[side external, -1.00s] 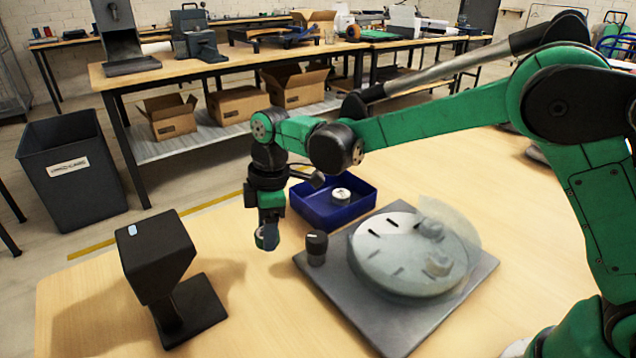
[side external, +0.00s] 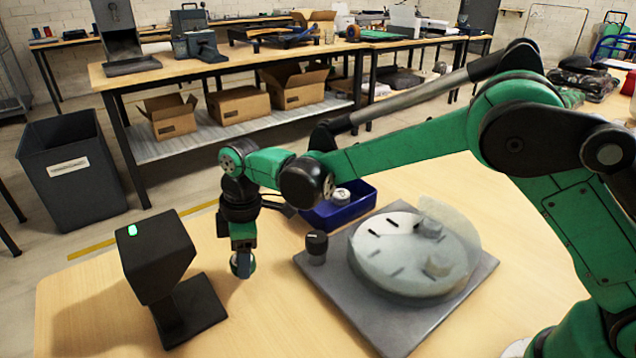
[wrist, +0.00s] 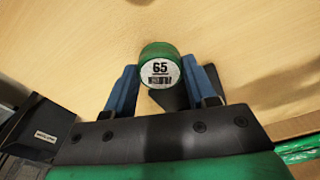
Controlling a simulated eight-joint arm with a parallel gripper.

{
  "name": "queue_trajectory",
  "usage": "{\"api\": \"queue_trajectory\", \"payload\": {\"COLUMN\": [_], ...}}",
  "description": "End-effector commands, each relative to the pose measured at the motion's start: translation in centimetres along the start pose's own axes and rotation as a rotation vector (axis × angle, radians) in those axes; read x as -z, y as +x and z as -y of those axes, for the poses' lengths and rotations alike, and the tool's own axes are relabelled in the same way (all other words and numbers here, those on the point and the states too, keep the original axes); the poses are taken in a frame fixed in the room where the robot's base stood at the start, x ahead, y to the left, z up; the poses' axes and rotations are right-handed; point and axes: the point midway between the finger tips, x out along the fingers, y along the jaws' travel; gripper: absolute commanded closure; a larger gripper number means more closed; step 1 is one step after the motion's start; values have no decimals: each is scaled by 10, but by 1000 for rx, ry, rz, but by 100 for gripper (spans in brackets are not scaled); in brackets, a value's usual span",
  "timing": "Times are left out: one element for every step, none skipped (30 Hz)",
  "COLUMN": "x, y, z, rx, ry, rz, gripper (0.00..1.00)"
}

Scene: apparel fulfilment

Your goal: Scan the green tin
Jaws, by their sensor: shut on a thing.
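The green tin (wrist: 160,68) is held between the two blue fingers of my gripper (wrist: 161,88) in the wrist view. Its round white label, with "65" and a barcode, faces the wrist camera. In the side external view my gripper (side external: 242,266) holds it above the table, just right of the black scanner (side external: 157,262). The tin is mostly hidden by the fingers there. The scanner's small light (side external: 132,230) glows bright green.
A grey base with a round turntable (side external: 395,270) under a clear cover stands right of my gripper, with a black knob (side external: 317,245) at its corner. A blue bin (side external: 345,212) behind it holds a white-topped tin (side external: 341,196). The table front between scanner and turntable is clear.

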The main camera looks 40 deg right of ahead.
Motion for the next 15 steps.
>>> {"api": "queue_trajectory", "payload": {"x": [-1,-3,-5,-7,-10,-13,-15,-18,-21,-23,-25,-27,-29,-30,-32], "y": [-2,-5,-10,-14,-18,-24,-28,-32,-38,-42,-46,-51,-54,-56,-58], "z": [-1,-1,-2,-3,-4,-6,-7,-8,-9,-10,-11,-12,-13,-14,-14], "rx": [0,0,0,0,0,0,0,0,0,0,0,0,0,0,0], "ry": [1,1,2,3,3,3,3,3,3,3,3,2,2,2,2], "rz": [0,0,0,0,0,0,0,0,0,0,0,0,0,0,0], "gripper": [100,100,100,100,100,100,100,100,100,100,100,100,100,100,100]}}
